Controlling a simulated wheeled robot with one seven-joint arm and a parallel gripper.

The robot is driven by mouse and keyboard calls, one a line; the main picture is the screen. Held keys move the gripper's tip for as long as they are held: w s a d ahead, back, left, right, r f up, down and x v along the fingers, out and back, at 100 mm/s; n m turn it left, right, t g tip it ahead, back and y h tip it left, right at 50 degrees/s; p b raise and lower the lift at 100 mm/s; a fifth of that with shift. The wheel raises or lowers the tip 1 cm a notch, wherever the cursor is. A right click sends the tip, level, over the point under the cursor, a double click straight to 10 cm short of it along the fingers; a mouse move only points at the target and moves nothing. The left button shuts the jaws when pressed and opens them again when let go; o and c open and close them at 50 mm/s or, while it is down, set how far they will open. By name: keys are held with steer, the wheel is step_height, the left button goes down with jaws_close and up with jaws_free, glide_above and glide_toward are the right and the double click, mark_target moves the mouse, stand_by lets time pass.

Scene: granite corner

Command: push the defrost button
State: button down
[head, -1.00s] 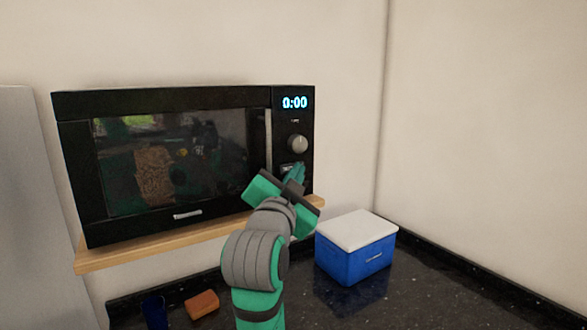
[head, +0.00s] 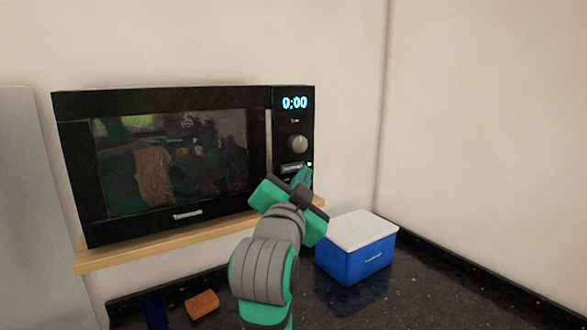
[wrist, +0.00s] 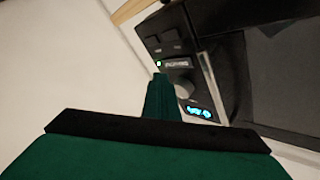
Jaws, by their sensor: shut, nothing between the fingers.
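The black microwave (head: 80,170) stands on a wooden shelf, its control panel at the right with a lit 0:00 display (head: 294,103) and a round knob (head: 297,144). Below the knob is a labelled button (head: 292,168) with a small green light by its right end. The labelled button also shows in the wrist view (wrist: 177,64), its text too small to read surely. My gripper (head: 306,172) is shut and empty, with its fingertips at the panel beside the button's right end. In the wrist view the fingertips (wrist: 160,76) lie just by the green light. I cannot tell whether they touch. Lower buttons are partly hidden by my gripper in the head view.
A blue cooler with a white lid (head: 355,262) stands on the dark counter (head: 430,290) right of my arm. An orange-brown block (head: 202,304) and a dark blue cup (head: 155,311) are at the lower left. The wooden shelf (head: 150,252) juts out under the microwave.

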steer(key=s+d, duration=0.1)
steer(key=s, duration=0.1)
steer(key=s+d, duration=0.1)
steer(key=shift+s+d, duration=0.35)
steer(key=shift+s, duration=0.05)
